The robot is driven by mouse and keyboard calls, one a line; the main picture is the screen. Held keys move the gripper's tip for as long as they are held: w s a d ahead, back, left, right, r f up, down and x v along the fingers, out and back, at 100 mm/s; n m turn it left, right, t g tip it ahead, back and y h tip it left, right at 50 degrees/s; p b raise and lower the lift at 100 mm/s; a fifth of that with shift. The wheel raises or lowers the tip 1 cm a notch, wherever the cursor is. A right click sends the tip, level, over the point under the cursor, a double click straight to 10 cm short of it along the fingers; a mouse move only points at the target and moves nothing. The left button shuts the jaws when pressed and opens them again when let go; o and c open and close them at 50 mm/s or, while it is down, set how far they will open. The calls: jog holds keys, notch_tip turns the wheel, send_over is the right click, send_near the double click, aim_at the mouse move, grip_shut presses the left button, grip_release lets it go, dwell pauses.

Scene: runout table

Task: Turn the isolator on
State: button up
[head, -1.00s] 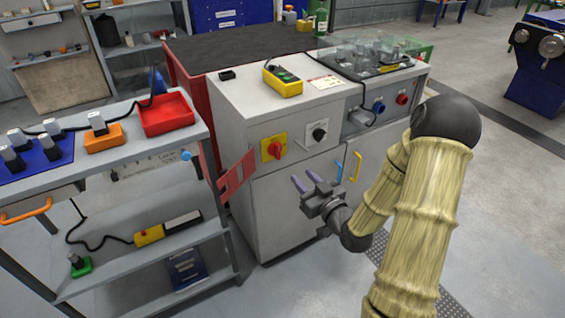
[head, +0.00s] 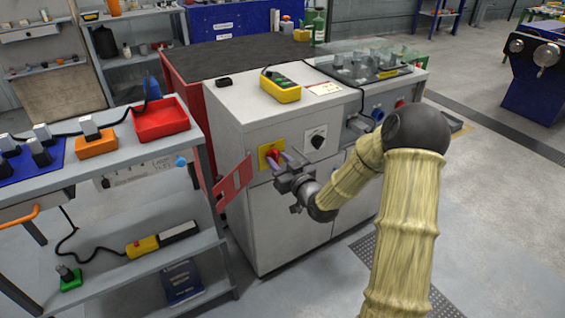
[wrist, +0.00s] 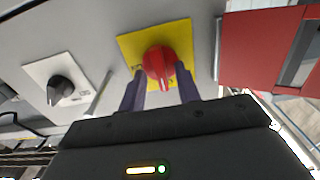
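The isolator is a red rotary handle (wrist: 160,66) on a yellow plate (wrist: 124,45), on the front of the grey cabinet. In the head view the plate (head: 264,151) shows, with the handle partly hidden by my gripper. My gripper (head: 280,162) is at the handle. In the wrist view my gripper (wrist: 161,92) has its two dark fingers apart, one on each side of the handle's lower part. There seems to be space between fingers and handle; contact cannot be told. The handle's grip points toward my gripper in the wrist view.
A black selector knob on a white plate (wrist: 60,90) sits beside the isolator. A red panel (head: 234,183) stands out from the cabinet's left edge, close to the isolator. A yellow meter (head: 280,86) lies on the cabinet top. A shelf cart with a red tray (head: 161,120) stands left.

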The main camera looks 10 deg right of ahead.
jog(key=shift+a, duration=0.2)
jog(key=shift+s+d, duration=0.1)
jog(key=c, duration=0.7)
jog(key=shift+d, duration=0.1)
grip_shut()
